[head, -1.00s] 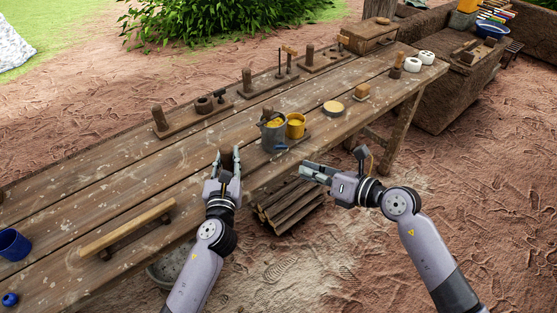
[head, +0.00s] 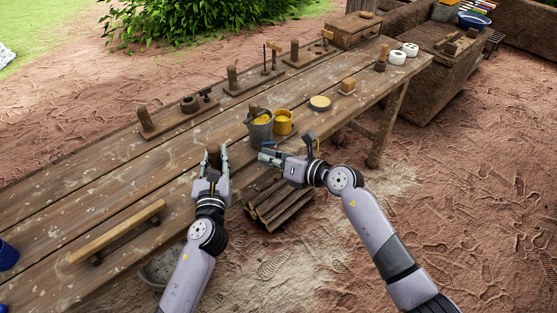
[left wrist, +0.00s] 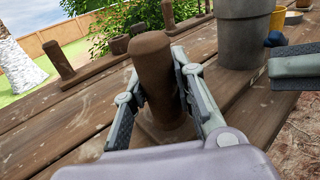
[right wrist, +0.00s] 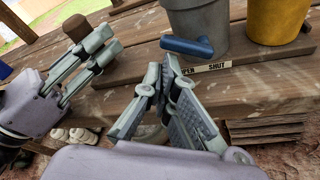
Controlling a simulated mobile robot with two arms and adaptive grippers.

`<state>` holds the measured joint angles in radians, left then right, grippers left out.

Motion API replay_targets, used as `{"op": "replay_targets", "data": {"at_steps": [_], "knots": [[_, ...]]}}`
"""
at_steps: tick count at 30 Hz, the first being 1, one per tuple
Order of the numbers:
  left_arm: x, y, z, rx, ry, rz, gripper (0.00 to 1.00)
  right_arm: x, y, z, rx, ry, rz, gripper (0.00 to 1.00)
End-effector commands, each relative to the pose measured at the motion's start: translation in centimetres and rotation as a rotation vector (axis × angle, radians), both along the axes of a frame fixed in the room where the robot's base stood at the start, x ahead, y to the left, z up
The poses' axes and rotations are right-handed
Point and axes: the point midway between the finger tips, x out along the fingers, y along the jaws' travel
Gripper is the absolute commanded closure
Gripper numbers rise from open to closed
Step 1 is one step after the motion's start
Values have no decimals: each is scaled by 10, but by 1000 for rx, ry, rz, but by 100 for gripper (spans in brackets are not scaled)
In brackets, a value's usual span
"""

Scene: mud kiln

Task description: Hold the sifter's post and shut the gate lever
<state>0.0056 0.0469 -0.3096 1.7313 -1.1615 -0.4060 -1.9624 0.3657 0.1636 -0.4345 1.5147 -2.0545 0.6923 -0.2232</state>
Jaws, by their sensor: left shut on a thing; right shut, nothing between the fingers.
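The sifter's brown wooden post (left wrist: 155,75) stands upright between the fingers of my left gripper (head: 216,154), which is shut on it. It also shows in the right wrist view (right wrist: 76,28). The sifter's grey bucket (head: 260,133) stands to the right of the post on the same board. The lever lies toward the label's left part. My right gripper (right wrist: 162,76) is shut and empty, just below the lever; contact is unclear.
A yellow cup (head: 283,122) stands right of the bucket. A wooden bar (head: 118,232) lies on the bench's front left. Several post boards, such as one with a ring (head: 178,117), line the back edge. Firewood (head: 275,205) lies under the bench.

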Motion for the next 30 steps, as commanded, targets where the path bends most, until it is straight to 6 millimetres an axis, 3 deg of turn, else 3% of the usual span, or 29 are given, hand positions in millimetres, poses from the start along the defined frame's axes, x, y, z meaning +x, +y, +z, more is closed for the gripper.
{"op": "replay_targets", "data": {"at_steps": [30], "knots": [[0,0,0,0,1,1,100,2,3,3,68,62,0,100]]}}
